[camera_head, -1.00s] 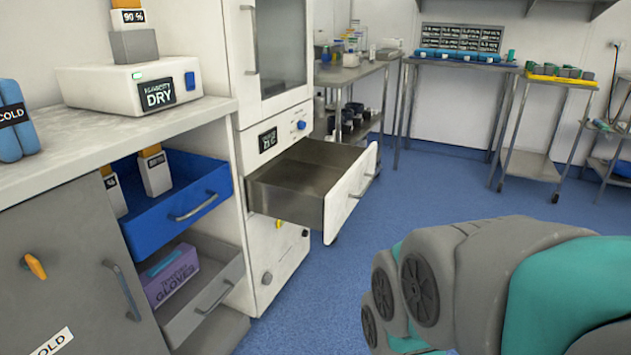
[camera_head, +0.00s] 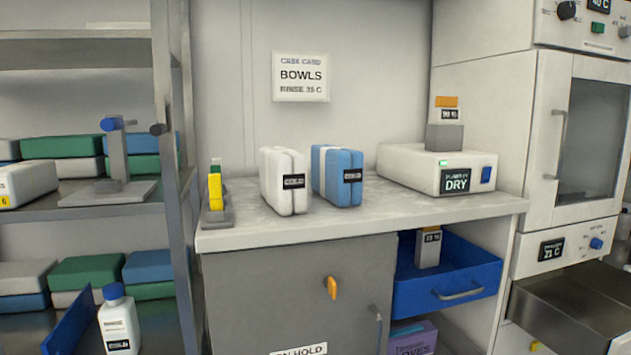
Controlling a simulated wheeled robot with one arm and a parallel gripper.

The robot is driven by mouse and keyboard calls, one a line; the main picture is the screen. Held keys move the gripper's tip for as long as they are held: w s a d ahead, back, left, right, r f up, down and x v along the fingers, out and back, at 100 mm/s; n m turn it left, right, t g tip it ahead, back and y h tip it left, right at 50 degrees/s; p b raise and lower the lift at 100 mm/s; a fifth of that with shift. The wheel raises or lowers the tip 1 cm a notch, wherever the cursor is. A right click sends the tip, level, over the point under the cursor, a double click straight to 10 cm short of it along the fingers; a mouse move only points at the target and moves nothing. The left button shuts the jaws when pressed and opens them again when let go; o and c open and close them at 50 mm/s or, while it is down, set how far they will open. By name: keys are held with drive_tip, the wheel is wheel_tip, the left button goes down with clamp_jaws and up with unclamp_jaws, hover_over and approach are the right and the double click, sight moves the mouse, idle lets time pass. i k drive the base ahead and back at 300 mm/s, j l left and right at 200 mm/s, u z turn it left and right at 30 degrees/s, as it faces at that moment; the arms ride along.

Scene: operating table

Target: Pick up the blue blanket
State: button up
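A blue folded bundle that looks like the blue blanket (camera_head: 343,190) stands upright on the white counter (camera_head: 250,237). My gripper is not in view.
A white DRY unit (camera_head: 411,167) sits to the right on the counter; a small yellow item (camera_head: 215,192) stands at its left end. Below, a blue drawer (camera_head: 412,297) and a metal drawer (camera_head: 560,318) are open. Left shelves hold green, white and blue folded stacks.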

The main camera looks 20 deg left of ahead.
sight(337, 172)
drive_tip(key=u, duration=0.8)
drive_tip(key=k+j+z, duration=0.1)
drive_tip(key=z, duration=0.35)
drive_tip(key=k+j+z, duration=0.1)
drive_tip(key=z, duration=0.35)
drive_tip(key=k+j+z, duration=0.1)
drive_tip(key=z, duration=0.4)
drive_tip(key=k, duration=0.05)
